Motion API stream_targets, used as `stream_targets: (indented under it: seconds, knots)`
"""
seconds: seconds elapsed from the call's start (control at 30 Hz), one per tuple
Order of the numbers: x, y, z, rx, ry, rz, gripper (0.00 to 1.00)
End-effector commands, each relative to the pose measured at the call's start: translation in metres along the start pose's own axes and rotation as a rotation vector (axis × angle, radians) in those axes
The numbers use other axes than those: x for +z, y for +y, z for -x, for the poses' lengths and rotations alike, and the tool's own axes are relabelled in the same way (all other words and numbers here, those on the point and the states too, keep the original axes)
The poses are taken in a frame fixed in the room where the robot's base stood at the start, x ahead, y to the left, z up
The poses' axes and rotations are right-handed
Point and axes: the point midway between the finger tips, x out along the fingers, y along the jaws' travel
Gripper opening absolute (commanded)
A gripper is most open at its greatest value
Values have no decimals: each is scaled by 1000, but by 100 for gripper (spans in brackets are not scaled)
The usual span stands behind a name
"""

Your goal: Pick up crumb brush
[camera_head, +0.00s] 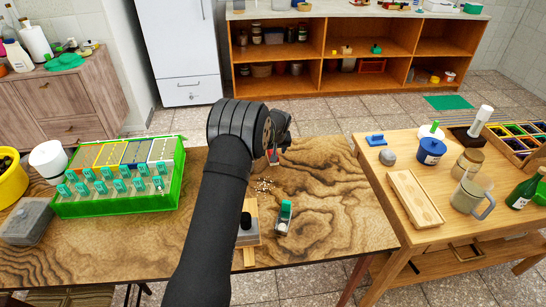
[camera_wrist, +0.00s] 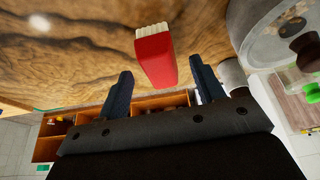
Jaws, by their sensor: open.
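The crumb brush, with a red body and pale bristles, shows in the wrist view (camera_wrist: 155,60) over the wood-grain table. My gripper (camera_wrist: 161,67) has its two dark blue fingers apart, one on each side of the red body, with visible gaps between. The bristles point away from my gripper's palm. In the head view my gripper is at the table's far edge, and only a small bit of red (camera_head: 274,161) shows below it; my wrist hides the rest.
Pale crumbs (camera_head: 264,185) lie on the table (camera_head: 335,220) nearer me. A green-and-white item (camera_head: 284,217) and a wooden stand (camera_head: 250,255) are nearby. A green crate (camera_head: 120,205) is at left. The right-hand table holds a wooden tray (camera_head: 414,199) and jars. The table's right part is clear.

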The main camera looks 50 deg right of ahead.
Motion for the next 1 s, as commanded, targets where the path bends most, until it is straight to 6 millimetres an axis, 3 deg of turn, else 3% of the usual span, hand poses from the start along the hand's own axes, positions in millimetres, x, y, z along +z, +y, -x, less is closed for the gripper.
stream_targets:
  seconds: [0.2,0.5,0.53,0.77,1.0]
  knots:
    - [1,0,-27,1,0,0,62]
    - [0,0,-31,2,1,0,62]
    - [0,0,-31,2,1,0,60]
    - [0,0,-31,2,1,0,15]
    - [0,0,-30,2,1,0,12]
